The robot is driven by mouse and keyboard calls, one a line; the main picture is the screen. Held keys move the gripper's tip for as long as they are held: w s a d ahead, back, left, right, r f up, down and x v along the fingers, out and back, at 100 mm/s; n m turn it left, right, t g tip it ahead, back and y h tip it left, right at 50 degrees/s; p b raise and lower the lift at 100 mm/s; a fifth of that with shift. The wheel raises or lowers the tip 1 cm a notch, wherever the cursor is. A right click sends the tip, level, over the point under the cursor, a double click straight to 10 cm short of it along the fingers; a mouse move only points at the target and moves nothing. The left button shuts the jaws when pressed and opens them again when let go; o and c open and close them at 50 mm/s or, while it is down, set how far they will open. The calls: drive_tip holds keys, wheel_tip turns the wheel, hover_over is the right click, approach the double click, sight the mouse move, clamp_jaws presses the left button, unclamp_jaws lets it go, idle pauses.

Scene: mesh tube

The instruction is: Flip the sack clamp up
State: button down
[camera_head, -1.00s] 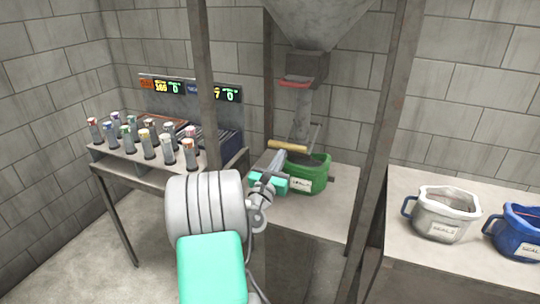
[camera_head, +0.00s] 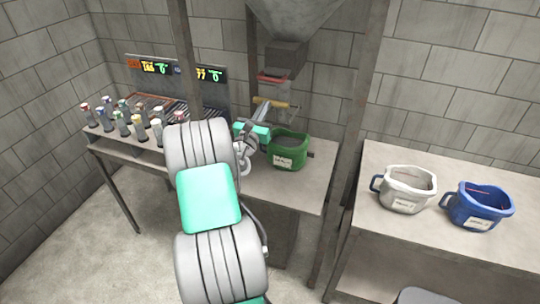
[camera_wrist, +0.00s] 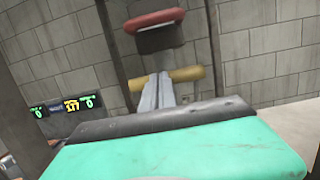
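The sack clamp's tan handle bar (camera_head: 276,104) is raised to a little below the red piece under the hopper; it also shows in the wrist view (camera_wrist: 188,73). My gripper (camera_head: 264,107) meets the bar from the lower left. In the wrist view its two grey fingers (camera_wrist: 158,80) lie side by side with only a narrow seam between them. Their tips overlap the middle of the bar, which runs out on both sides. The fingers look shut, not wrapped around the bar. The exact contact is hard to see.
A green bucket (camera_head: 289,150) stands on the table just below my gripper. The hopper (camera_head: 300,22) with its red piece (camera_head: 274,79) hangs above, between metal posts. White (camera_head: 404,190) and blue (camera_head: 478,207) buckets stand on the right table. Several sample tubes (camera_head: 122,125) stand at the left.

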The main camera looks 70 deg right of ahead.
drive_tip(key=shift+d+r, duration=0.15)
drive_tip(key=shift+r, duration=0.7)
drive_tip(key=w+r+b+v, duration=0.1)
drive_tip(key=b+v, duration=0.4)
drive_tip(key=v, duration=0.8)
drive_tip(key=shift+s+a+r, duration=0.2)
drive_tip(key=shift+s+a, duration=0.15)
drive_tip(key=shift+s, duration=0.15)
